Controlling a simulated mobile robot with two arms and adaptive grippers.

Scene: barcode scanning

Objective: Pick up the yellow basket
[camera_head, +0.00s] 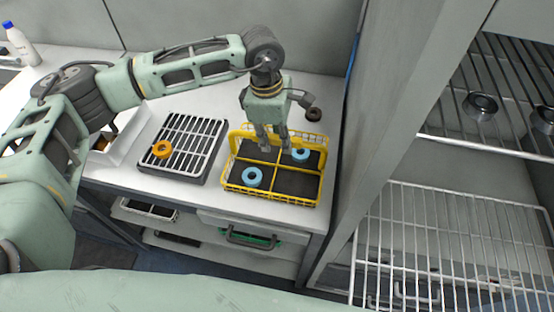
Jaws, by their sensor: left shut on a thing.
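The yellow basket (230,186) is a wire basket with a dark floor and yellow dividers. It sits on the white counter near its right end. A blue ring (252,177) lies in its front left compartment and another blue ring (300,155) lies toward its back right. My left gripper (273,145) points down into the middle of the basket and is shut on the basket's central divider, as far as the view shows. The fingertips are small and partly merge with the divider. My right gripper is not in view.
A dark tray with a white grate (190,140) stands left of the basket, with an orange ring (162,149) on it. A wire-shelved cabinet (450,235) stands at the right. A white bottle (20,45) is at the far left.

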